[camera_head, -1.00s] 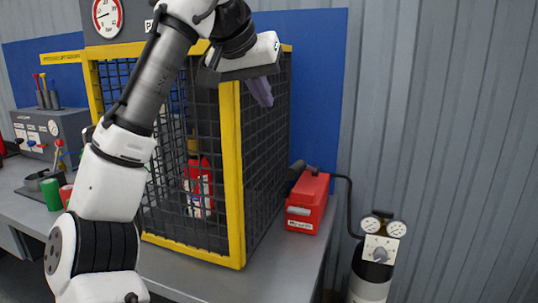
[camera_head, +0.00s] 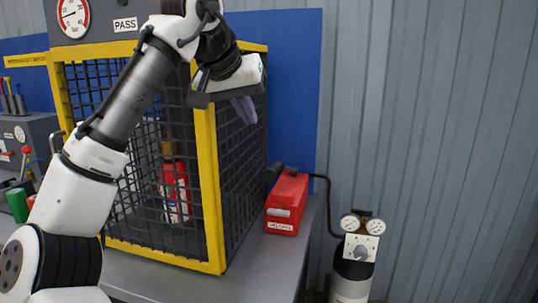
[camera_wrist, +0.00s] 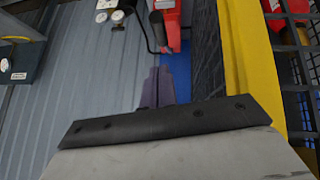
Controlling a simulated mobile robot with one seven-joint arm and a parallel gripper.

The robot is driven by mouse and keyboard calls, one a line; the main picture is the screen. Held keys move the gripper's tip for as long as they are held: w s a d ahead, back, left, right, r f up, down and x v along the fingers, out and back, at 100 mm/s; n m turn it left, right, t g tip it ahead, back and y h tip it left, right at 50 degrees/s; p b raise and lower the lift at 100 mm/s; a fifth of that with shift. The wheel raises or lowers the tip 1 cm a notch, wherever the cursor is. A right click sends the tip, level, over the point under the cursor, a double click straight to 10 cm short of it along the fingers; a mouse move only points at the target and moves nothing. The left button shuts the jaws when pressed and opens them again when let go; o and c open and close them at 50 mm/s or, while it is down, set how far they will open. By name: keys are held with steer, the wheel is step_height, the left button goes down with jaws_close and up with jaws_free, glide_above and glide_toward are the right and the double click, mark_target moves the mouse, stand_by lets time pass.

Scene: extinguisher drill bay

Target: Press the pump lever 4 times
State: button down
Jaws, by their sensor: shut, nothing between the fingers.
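My gripper (camera_head: 243,108) is shut and empty, in the air in front of the cage's right mesh side. Its purple fingers (camera_wrist: 158,88) also show in the wrist view. A red box (camera_head: 287,203) with a white label and a black handle-like part (camera_head: 275,173) on top sits on the bench, right of the cage and well below my gripper. The box appears at the top of the wrist view (camera_wrist: 171,27). A lever with a red knob (camera_head: 27,150) stands at the left by the grey gauge panel. I cannot tell from labels which is the pump lever.
A yellow-framed mesh cage (camera_head: 209,180) holds a red extinguisher (camera_head: 174,190). A black hose (camera_head: 326,190) runs from the red box towards a cylinder with two gauges (camera_head: 361,248) at the right.

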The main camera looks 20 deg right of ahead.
mark_target(274, 164)
steer(key=p+x, duration=0.1)
steer(key=x, duration=1.3)
steer(key=shift+f, duration=0.15)
